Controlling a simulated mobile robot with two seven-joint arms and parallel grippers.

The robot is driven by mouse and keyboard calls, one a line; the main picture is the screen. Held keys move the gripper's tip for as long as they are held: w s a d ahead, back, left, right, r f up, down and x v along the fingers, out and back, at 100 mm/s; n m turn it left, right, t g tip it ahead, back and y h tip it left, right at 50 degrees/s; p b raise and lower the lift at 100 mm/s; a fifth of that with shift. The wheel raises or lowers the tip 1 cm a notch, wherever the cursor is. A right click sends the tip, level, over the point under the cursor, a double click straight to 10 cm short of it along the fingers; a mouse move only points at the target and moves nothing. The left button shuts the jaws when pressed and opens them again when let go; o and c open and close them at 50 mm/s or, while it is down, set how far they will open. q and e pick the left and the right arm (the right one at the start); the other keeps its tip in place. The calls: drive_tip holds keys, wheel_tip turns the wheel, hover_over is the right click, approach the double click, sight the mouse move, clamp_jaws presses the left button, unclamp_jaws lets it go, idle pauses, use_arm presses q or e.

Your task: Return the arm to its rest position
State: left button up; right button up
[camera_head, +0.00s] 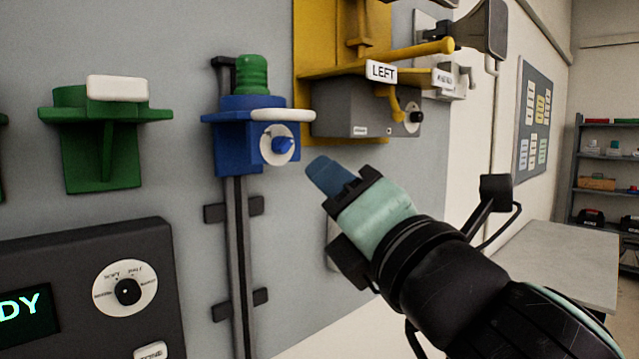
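My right arm (435,270) comes in from the lower right. Its gripper (322,172) points up and left in front of the grey wall panel, below the grey box. The blue fingertip area shows side-on, so I cannot tell whether the fingers are apart or together. No object is visible at the fingertips. The gripper appears apart from the blue wall unit (225,135) to its left. My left arm and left gripper are not in view.
A green bracket (105,160) with a white bar is at left. A yellow bracket (312,72) labelled LEFT holds the grey box (355,108). A dark control box (70,255) with a knob is lower left. A pale table (560,255) and shelves (600,165) stand at right.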

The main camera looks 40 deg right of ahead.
drive_tip(key=shift+s+f, duration=0.1)
drive_tip(key=shift+s, duration=0.25)
drive_tip(key=shift+w, duration=0.1)
